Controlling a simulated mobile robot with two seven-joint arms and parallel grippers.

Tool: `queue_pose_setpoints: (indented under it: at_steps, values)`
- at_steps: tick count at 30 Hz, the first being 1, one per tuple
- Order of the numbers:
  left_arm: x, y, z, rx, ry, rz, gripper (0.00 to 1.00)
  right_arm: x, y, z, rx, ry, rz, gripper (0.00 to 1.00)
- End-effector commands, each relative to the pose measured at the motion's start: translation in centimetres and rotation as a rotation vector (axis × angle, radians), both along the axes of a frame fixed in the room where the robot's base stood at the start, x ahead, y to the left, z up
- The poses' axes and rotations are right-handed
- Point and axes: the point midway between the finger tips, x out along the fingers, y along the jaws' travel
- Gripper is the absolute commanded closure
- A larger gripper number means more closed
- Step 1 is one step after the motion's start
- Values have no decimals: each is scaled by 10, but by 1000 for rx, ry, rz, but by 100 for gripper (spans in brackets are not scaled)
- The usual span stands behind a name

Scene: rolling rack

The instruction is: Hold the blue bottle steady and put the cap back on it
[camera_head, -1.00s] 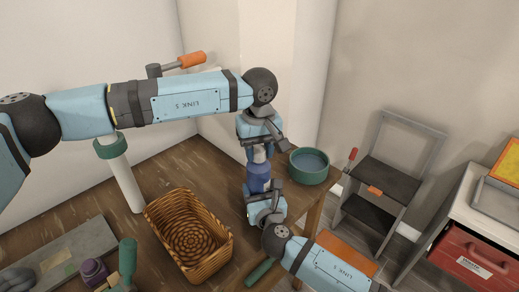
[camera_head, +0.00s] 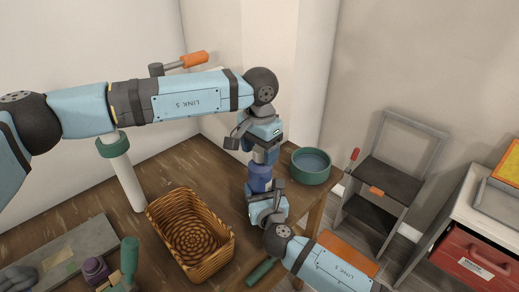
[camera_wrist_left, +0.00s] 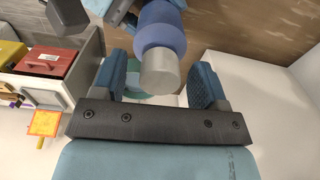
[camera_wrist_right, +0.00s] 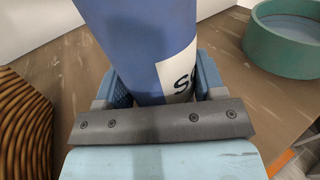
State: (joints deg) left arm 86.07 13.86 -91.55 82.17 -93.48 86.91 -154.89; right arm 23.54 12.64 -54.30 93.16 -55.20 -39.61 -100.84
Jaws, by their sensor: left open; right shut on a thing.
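The blue bottle (camera_head: 259,180) stands upright above the wooden table, with a white lettered label in the right wrist view (camera_wrist_right: 150,45). My right gripper (camera_head: 268,192) is shut around its body; the fingers flank it in the right wrist view (camera_wrist_right: 163,88). The grey cap (camera_wrist_left: 160,72) sits on the bottle's top in the left wrist view, in line with the blue body (camera_wrist_left: 160,32). I cannot tell how tightly it is seated. My left gripper (camera_head: 255,150) is open above the bottle, its fingers apart on both sides of the cap. In the head view the gripper partly hides the cap.
A green round bowl (camera_head: 310,166) stands right of the bottle, near the table edge. A wicker basket (camera_head: 190,235) stands to the left. A grey step stool (camera_head: 385,185) and a red toolbox (camera_head: 474,255) are further right.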

Motion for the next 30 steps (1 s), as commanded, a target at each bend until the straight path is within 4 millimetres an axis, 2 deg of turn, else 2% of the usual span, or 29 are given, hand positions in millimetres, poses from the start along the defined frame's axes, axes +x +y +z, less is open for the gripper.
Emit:
queue_pose_setpoints:
  at_steps: [4,7,15,21,25,30]
  values:
    - [0,0,4,1,-1,1,33,0,0,-1,0,1,0,100]
    - [1,0,17,-1,-2,1,33,0,0,-1,0,1,0,100]
    - [0,0,74,-1,-4,1,33,0,0,-1,0,1,0,100]
    - [0,0,107,-1,-2,0,33,0,0,-1,0,1,0,100]
    - [0,0,117,-1,-1,0,33,0,0,-1,0,1,0,100]
    - [0,0,120,0,0,0,33,0,0,-1,0,1,0,100]
